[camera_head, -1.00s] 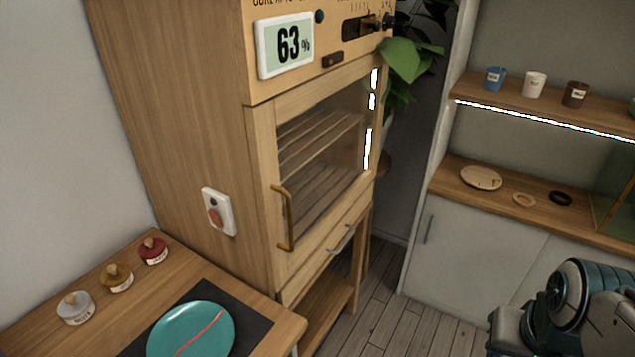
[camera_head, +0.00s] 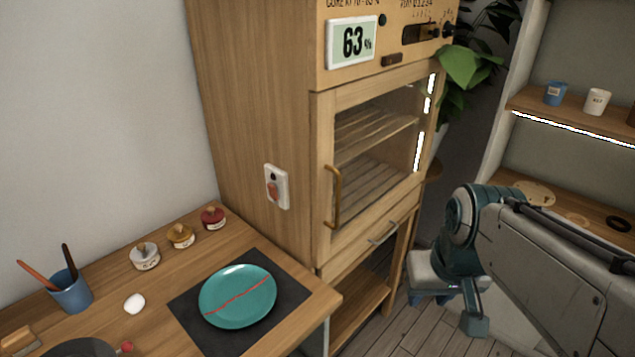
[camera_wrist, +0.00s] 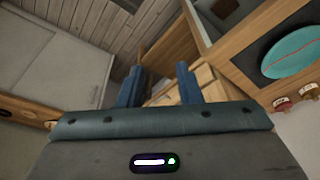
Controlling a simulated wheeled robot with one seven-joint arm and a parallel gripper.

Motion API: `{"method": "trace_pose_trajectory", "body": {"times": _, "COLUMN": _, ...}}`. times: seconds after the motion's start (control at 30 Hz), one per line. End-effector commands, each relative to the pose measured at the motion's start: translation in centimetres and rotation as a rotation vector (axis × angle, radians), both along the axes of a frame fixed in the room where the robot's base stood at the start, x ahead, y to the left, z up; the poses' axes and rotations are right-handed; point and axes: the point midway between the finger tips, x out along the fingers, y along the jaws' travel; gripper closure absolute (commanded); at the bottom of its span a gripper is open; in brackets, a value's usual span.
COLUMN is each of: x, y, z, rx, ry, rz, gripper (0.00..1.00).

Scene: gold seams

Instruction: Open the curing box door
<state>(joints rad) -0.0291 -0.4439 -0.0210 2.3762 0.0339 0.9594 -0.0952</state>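The curing box (camera_head: 262,90) is a tall wooden cabinet with a 63% display (camera_head: 352,41). Its glass-fronted door (camera_head: 322,130) looks shut, with slatted shelves behind the pane. A vertical bronze door handle (camera_head: 335,198) is on the door's left side. My gripper (camera_wrist: 159,84) is open in the wrist view, its two blue fingers apart with nothing between them. Light wood of a cabinet front (camera_wrist: 206,84) shows beyond the fingers. In the head view my arm is at the right, apart from the door and handle.
A work table (camera_head: 215,245) at the left holds a teal plate (camera_head: 222,283) with a red seam, small jars (camera_head: 181,236) and a blue brush cup (camera_head: 70,292). A drawer (camera_head: 372,243) is below the door. Shelves (camera_head: 590,122) stand at the right, with floor between.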

Motion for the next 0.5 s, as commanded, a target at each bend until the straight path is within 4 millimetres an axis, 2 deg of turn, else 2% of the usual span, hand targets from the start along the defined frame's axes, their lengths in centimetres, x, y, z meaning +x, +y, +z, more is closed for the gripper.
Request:
{"method": "trace_pose_trajectory", "body": {"times": 0.1, "x": 4.1, "y": 1.4, "z": 3.1, "rx": 0.02, "ry": -0.005, "rz": 0.138, "gripper": 0.68}}
{"method": "trace_pose_trajectory", "body": {"times": 0.3, "x": 10.7, "y": 4.6, "z": 8.6, "rx": 0.054, "ry": -0.027, "rz": 0.436, "gripper": 0.68}}
{"method": "trace_pose_trajectory", "body": {"times": 0.5, "x": 15.9, "y": 8.1, "z": 13.0, "rx": 0.07, "ry": -0.071, "rz": 0.734, "gripper": 0.68}}
